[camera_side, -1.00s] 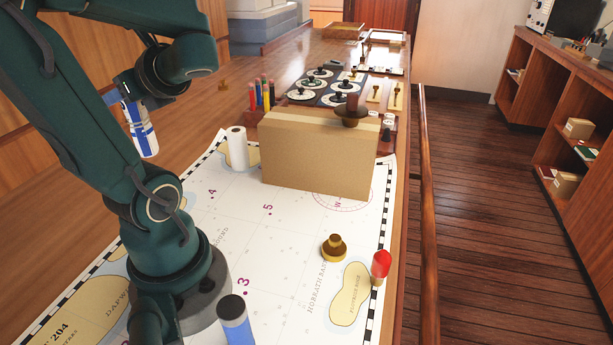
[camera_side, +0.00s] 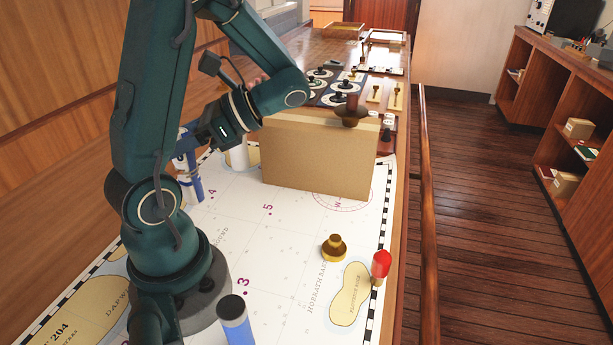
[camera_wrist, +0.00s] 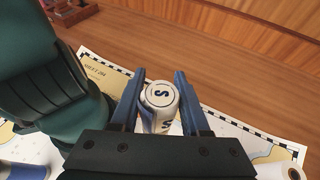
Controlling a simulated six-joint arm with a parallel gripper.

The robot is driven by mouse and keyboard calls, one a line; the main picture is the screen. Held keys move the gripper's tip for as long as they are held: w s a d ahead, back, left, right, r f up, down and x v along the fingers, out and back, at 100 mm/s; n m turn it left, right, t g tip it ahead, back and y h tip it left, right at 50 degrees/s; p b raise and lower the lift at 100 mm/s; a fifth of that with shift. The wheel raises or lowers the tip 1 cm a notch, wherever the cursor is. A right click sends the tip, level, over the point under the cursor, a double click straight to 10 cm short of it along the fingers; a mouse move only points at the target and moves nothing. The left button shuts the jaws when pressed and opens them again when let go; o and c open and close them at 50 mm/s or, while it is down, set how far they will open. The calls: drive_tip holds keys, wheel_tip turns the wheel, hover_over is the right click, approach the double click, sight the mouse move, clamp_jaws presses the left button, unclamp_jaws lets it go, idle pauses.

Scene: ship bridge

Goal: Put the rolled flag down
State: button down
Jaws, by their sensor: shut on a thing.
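The rolled flag (camera_side: 195,186), a white roll with blue bands, is held between the blue fingers of my gripper (camera_side: 183,163). In the side view it is close to upright, over the left edge of the sea chart (camera_side: 225,215), partly hidden by the fingers and my arm. I cannot tell whether its lower end touches the chart.
The chart's middle is clear.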

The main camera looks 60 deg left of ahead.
sight(191, 168)
drive_tip(key=w+d+n+h, duration=0.2)
drive_tip(key=d+h, duration=0.1)
drive_tip(key=w+d+f+n+h, duration=0.1)
drive_tip(key=d+n, duration=0.1)
drive_tip(key=shift+d+g+h, duration=0.25)
drive_tip(key=shift+g+h, duration=0.15)
drive_tip(key=w+d+r+n+t+h, duration=0.4)
drive_tip(key=w+d+n+h, duration=0.2)
drive_tip(key=w+d+n, duration=0.15)
drive_tip(key=w+d+r+n+t+h, duration=0.4)
drive_tip(key=w+d+n+t+h, duration=0.15)
drive_tip(key=d, duration=0.35)
drive_tip(key=s+d+f, duration=0.2)
drive_tip(key=d+f, duration=0.3)
drive_tip(key=f, duration=0.3)
drive_tip(key=s+d+f+g, duration=0.1)
drive_tip(key=d+f, duration=0.4)
drive_tip(key=f, duration=0.3)
drive_tip(key=shift+s+d+h, duration=0.15)
drive_tip(key=shift+s+h, duration=0.25)
drive_tip(key=shift+h, duration=0.05)
drive_tip(key=shift+c, duration=1.9)
unclamp_jaws()
